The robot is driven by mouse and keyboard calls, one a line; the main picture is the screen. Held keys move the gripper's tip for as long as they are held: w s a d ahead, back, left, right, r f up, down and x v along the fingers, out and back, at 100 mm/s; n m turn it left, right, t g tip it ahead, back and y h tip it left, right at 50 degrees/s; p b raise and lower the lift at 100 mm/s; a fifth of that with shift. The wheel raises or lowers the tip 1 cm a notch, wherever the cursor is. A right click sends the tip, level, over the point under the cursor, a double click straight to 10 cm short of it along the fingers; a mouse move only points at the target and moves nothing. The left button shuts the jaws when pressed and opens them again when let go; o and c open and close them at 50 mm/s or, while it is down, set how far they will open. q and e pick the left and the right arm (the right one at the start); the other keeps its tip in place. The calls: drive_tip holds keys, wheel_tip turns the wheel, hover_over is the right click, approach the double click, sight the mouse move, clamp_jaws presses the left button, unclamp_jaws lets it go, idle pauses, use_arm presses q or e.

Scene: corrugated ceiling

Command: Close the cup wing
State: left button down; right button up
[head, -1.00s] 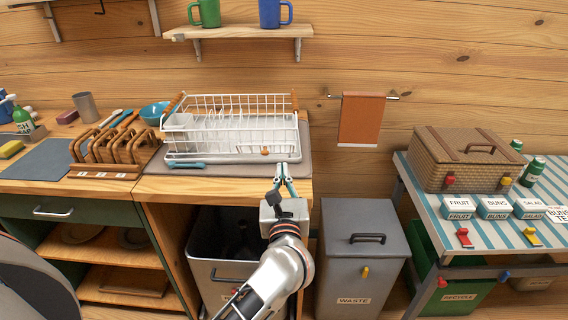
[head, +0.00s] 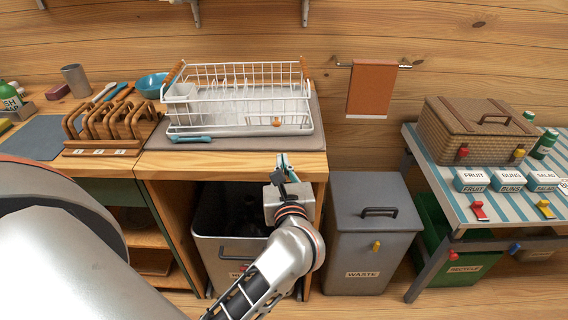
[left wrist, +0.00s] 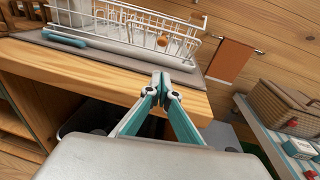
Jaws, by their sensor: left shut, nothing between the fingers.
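The white wire dish rack (head: 240,98) stands on a grey mat on the wooden counter. An orange knob (head: 276,122) shows low at its front right; it also shows in the left wrist view (left wrist: 163,41). I cannot tell for certain which part of the rack is the cup wing. My left gripper (head: 283,158) is shut and empty at the counter's front edge, in front of the rack and apart from it. Its teal fingers meet in the left wrist view (left wrist: 161,84). My right gripper is not in view.
A blue-handled tool (head: 190,138) lies at the rack's front left. A wooden toast rack (head: 108,128) and a blue bowl (head: 151,84) stand to the left. A grey waste bin (head: 362,235) stands below right, beside a table with a wicker basket (head: 474,130).

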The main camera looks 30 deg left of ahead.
sight(277, 124)
use_arm(q)
drive_tip(key=x, duration=0.5)
drive_tip(key=shift+w+a, duration=0.15)
drive_tip(key=shift+w, duration=0.05)
drive_tip(key=shift+w+a+r+p, duration=0.65)
drive_tip(key=shift+w+a+r, duration=0.25)
drive_tip(key=shift+w+r, duration=0.15)
drive_tip(key=shift+w+a+r, duration=0.15)
drive_tip(key=shift+w+a, duration=0.1)
drive_tip(key=shift+w, duration=0.1)
